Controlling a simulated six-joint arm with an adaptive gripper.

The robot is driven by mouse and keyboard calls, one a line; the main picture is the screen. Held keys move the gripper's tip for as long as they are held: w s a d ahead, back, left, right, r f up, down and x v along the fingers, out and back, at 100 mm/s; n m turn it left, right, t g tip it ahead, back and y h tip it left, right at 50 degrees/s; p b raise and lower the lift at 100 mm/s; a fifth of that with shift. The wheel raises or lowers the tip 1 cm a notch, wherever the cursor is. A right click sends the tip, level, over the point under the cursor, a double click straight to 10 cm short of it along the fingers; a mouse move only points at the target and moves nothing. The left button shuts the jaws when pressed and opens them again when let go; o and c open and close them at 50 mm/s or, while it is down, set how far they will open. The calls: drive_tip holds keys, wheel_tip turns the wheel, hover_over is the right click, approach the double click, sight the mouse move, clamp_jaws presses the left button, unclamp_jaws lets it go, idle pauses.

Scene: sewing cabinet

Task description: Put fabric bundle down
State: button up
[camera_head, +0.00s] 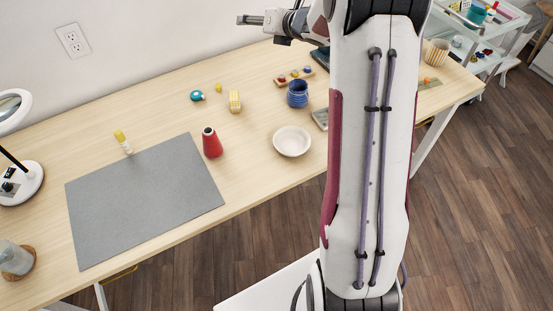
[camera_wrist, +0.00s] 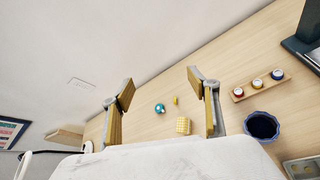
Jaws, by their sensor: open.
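The fabric bundle looks to be the small yellow-and-white checked block (camera_head: 235,101) standing on the table behind the grey mat. It also shows in the wrist view (camera_wrist: 183,126), low between my fingers and beyond them. My gripper (camera_head: 250,20) is raised above the back of the table near the wall, tilted sideways. In the wrist view its two fingers (camera_wrist: 161,87) are spread wide with nothing between the tips. The bundle rests on the wood, apart from my gripper.
A teal round item (camera_head: 197,95) and a small yellow piece (camera_head: 218,87) lie beside the bundle. A blue cup (camera_head: 297,94), white bowl (camera_head: 292,141), red cone spool (camera_head: 212,143) and yellow-capped bottle (camera_head: 122,141) stand nearby. The grey mat (camera_head: 145,200) is bare.

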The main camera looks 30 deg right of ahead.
drive_tip(key=s+a+r+m+g+h, duration=0.1)
drive_tip(key=s+a+r+m+h, duration=0.2)
drive_tip(key=s+r+m, duration=0.45)
drive_tip(key=s+a+r+m+g+h, duration=0.1)
drive_tip(key=s+a+r+m+h, duration=0.1)
drive_tip(key=s+r+m, duration=0.55)
drive_tip(key=s+a+f+m+g+y, duration=0.1)
drive_tip(key=s+a+f+m, duration=0.2)
drive_tip(key=s, duration=0.7)
drive_tip(key=s+a+f+m+g+y, duration=0.1)
drive_tip(key=s+a+f+m+g, duration=0.1)
drive_tip(key=s+a+m, duration=0.5)
drive_tip(key=s+a+f+m+g+y, duration=0.1)
drive_tip(key=s+a+f+m, duration=0.4)
drive_tip(key=s, duration=0.9)
drive_tip(key=shift+m+g, duration=0.7)
drive_tip(key=shift+m, duration=0.2)
